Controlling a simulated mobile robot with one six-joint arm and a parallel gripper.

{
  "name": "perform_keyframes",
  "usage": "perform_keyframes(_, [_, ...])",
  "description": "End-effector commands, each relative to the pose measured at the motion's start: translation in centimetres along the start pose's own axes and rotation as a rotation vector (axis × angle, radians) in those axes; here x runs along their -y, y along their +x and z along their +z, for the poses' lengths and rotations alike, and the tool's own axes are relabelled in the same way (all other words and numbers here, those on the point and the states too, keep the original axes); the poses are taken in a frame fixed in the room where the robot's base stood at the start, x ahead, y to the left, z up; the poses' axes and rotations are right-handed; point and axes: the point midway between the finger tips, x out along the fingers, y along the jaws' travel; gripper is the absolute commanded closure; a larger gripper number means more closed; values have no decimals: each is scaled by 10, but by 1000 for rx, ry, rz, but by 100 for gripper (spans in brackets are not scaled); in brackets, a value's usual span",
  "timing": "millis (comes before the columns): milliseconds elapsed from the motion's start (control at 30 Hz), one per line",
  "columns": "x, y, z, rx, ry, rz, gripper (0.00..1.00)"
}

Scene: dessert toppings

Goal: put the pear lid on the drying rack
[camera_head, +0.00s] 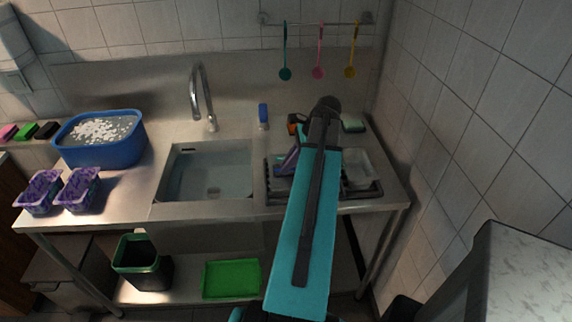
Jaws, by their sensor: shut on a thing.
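The drying rack (272,191) is a dark, slatted rack on the counter, right of the sink. My teal arm crosses in front of it and hides its middle.
A pale, clear container (358,168) sits on the rack's right part. The sink (206,172) is left of the rack, with a tall faucet (198,95). A blue tub (103,150) and purple baskets (78,190) stand farther left. A tiled wall bounds the right.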

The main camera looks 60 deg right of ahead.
Motion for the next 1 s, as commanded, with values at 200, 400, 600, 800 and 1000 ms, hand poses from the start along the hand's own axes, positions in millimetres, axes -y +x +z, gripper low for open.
perform_keyframes(200, [0,13,-7,0,0,0,100])
perform_keyframes(400, [0,21,-12,0,1,0,100])
perform_keyframes(600, [0,24,-13,0,0,0,100])
perform_keyframes(800, [0,23,-13,0,0,0,100])
perform_keyframes(1000, [0,23,-13,0,0,0,68])
